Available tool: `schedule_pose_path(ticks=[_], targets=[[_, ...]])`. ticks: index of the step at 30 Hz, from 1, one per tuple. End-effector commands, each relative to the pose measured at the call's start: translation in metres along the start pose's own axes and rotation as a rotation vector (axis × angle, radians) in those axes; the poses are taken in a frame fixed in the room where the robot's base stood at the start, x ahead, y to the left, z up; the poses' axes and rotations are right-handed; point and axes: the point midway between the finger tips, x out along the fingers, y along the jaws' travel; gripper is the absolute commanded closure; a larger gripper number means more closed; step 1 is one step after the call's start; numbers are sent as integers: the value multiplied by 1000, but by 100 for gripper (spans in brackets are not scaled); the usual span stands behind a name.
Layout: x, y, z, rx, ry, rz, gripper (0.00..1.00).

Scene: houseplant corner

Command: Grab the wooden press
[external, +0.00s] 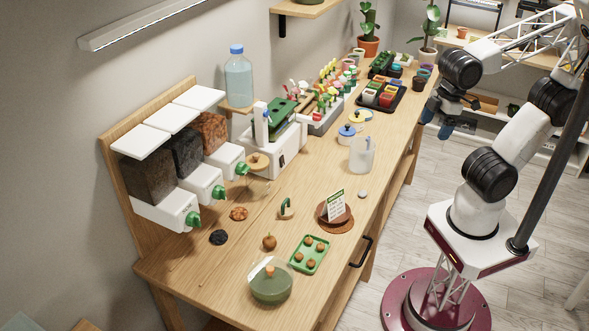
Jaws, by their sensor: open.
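A small round brown object with a short knob (269,242), which looks like the wooden press, stands on the wooden bench (225,262) near its front end. It is between the glass dome and the dark pile, and it is small in this view, so its exact shape is hard to tell. My gripper (436,122) is open, with blue fingertips pointing down. It hangs at the right, by the far part of the bench, well away from the brown object. Nothing shows between its fingers.
A green tray with brown pieces (310,253) and a glass dome (271,284) stand close to the brown object. Dispensers with green spouts (193,219) line the left side. A jug (361,155), a sign on a brown saucer (335,207) and a black tray (380,97) stand farther back.

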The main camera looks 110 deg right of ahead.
Motion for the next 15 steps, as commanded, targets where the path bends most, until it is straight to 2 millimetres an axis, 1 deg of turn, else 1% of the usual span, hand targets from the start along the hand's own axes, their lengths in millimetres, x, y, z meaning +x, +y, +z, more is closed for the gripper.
schedule_pose_path(ticks=[1,2,8,11,15], targets=[[-10,0,-3,1,3,-1,14],[-7,0,-5,18,-6,-8,14],[-4,-3,-20,130,-36,-59,14],[-3,-4,-33,208,-58,-96,14],[0,-6,-56,358,-104,-163,14]])
